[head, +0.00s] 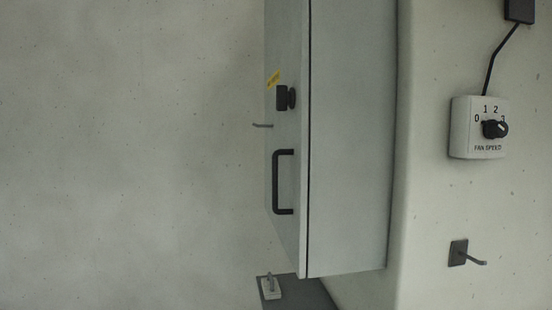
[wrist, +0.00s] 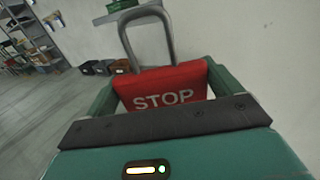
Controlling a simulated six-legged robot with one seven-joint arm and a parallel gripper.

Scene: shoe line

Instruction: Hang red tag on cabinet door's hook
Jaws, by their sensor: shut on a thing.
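The red tag (wrist: 165,84) shows in the wrist view, with STOP in white letters and a large grey loop (wrist: 128,30) rising from its far side. My gripper (wrist: 162,88) is shut on the tag, with a green finger at each side of it. The grey cabinet (head: 345,140) is in the middle of the head view, its door (head: 285,40) seen at a steep slant. A thin hook (head: 262,125) sticks out to the left from the door, between the black latch knob and the black handle. My gripper and the tag are not in the head view.
The door bears a black handle (head: 283,182), a latch knob (head: 287,97) and a yellow label (head: 273,79). Right of the cabinet are a fan speed switch (head: 478,127) and another hook (head: 467,254). Shelving (wrist: 35,42) and bins (wrist: 97,67) stand far off in the wrist view.

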